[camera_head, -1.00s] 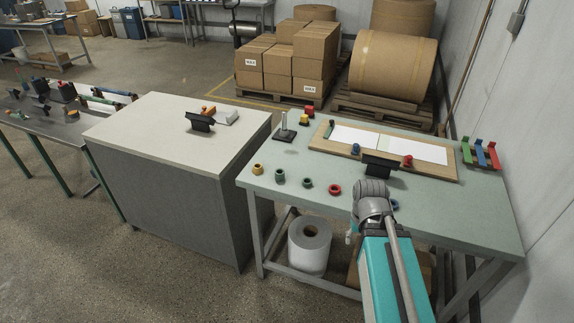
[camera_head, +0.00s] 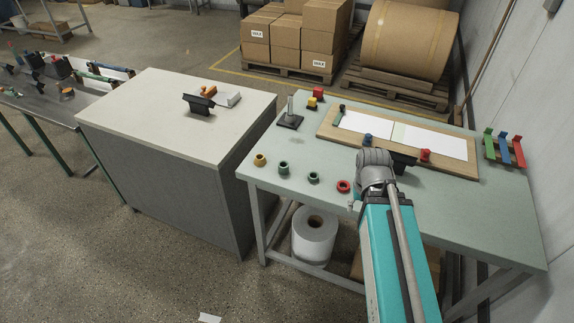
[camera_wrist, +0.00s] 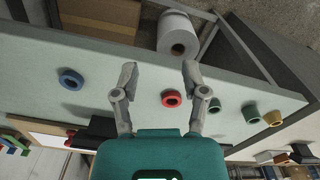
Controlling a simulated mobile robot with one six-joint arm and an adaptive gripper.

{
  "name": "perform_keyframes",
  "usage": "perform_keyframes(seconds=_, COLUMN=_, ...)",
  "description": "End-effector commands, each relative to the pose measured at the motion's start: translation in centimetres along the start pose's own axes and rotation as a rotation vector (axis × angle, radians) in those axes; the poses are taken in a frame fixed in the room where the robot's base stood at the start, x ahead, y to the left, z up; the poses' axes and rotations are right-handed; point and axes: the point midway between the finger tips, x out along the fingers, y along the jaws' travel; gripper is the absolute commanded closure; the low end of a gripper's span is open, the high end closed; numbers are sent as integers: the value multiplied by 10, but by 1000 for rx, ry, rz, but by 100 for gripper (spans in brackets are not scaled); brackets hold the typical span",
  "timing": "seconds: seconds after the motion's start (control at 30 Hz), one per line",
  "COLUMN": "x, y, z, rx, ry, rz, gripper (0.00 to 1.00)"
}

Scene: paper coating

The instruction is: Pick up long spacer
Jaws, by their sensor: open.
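Several short ring-shaped spacers lie along the table's front edge: a yellow ring (camera_head: 260,160), a dark green ring (camera_head: 284,168), another green ring (camera_head: 313,178) and a red ring (camera_head: 344,187). The wrist view also shows a blue ring (camera_wrist: 70,79), which my arm hides in the head view. I cannot tell which one is the long spacer; the yellow and outer green ones look somewhat taller in the wrist view. My gripper (camera_wrist: 159,72) is open and empty, above the table, with the red ring appearing between its fingers in the wrist view, apart from them.
A wooden board (camera_head: 440,174) with white sheets lies behind the rings. A black base with an upright post (camera_head: 291,108) stands at the table's back left. Coloured brackets (camera_head: 504,148) stand at the right. A white-topped cabinet (camera_head: 150,100) is to the left.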

Motion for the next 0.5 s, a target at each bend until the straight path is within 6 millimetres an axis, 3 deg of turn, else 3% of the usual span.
perform_keyframes(seconds=0.23, x=0, y=0, z=0, rx=0, ry=0, rz=0, gripper=43)
perform_keyframes(seconds=0.47, x=4, y=-2, z=-4, rx=-33, ry=3, rz=15, gripper=2)
perform_keyframes(seconds=0.5, x=6, y=-4, z=-6, rx=-53, ry=5, rz=25, gripper=1)
